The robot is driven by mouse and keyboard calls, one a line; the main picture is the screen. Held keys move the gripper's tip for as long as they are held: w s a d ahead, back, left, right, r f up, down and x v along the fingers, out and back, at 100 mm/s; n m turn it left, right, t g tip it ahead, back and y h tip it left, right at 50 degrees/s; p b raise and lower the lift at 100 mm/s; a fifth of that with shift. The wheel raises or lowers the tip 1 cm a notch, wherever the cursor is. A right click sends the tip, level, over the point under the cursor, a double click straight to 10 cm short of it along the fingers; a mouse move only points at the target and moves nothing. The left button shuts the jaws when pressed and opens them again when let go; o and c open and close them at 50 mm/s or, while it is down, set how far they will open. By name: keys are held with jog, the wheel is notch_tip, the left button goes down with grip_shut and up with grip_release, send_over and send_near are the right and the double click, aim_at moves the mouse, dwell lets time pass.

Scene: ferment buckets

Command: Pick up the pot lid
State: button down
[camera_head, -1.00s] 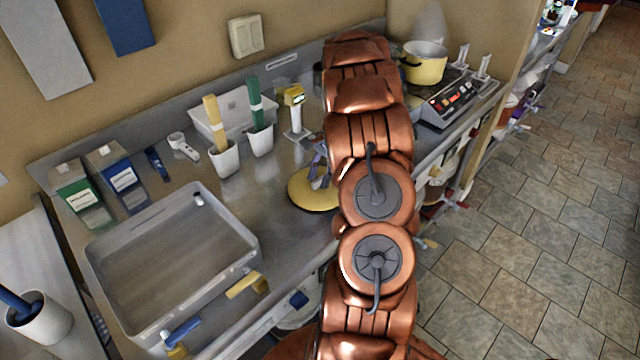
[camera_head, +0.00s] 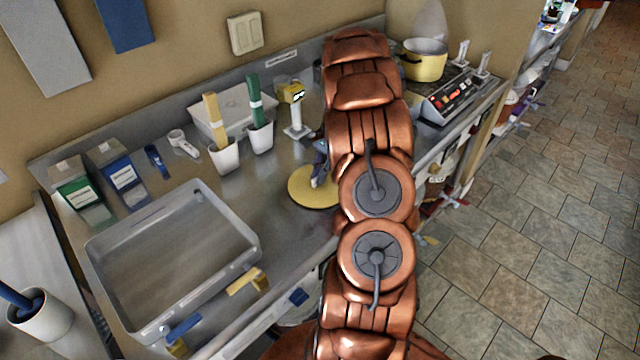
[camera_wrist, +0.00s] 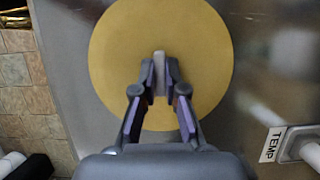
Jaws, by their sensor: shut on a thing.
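The pot lid (camera_head: 306,190) is a round yellow disc on the steel counter, left of my copper arm in the head view. My arm hides its right part. In the wrist view the lid (camera_wrist: 205,60) fills the middle, with a pale upright handle (camera_wrist: 159,62) at its centre. My gripper (camera_wrist: 160,78) is shut on the handle, one finger on each side. It also shows above the lid in the head view (camera_head: 319,178). I cannot tell whether the lid touches the counter.
A grey tray (camera_head: 250,245) lies front left. Two white cups (camera_head: 224,158) with brushes and a yellow-headed stand (camera_head: 296,118) are behind the lid. A TEMP label (camera_wrist: 271,145) shows at lower right.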

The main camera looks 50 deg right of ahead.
jog(key=shift+r+b, duration=0.7)
jog(key=shift+r, duration=0.15)
jog(key=shift+s+d+r+b, duration=0.1)
jog(key=shift+s+r+b, duration=0.15)
jog(key=shift+r, duration=0.2)
jog(key=shift+s+d+r+b, duration=0.1)
jog(key=shift+s+r+b, duration=0.05)
jog(key=shift+r+b, duration=0.25)
jog(key=s+d+b, duration=0.1)
jog(key=s, duration=0.3)
jog(key=s+d+r+b, duration=0.1)
jog(key=s+d+b, duration=0.1)
jog(key=s, duration=0.3)
jog(key=s+d+b, duration=0.1)
jog(key=s+d, duration=0.1)
jog(key=s, duration=0.2)
jog(key=shift+s+d+r, duration=0.2)
jog(key=shift+s+r, duration=0.05)
jog(key=shift+s, duration=0.35)
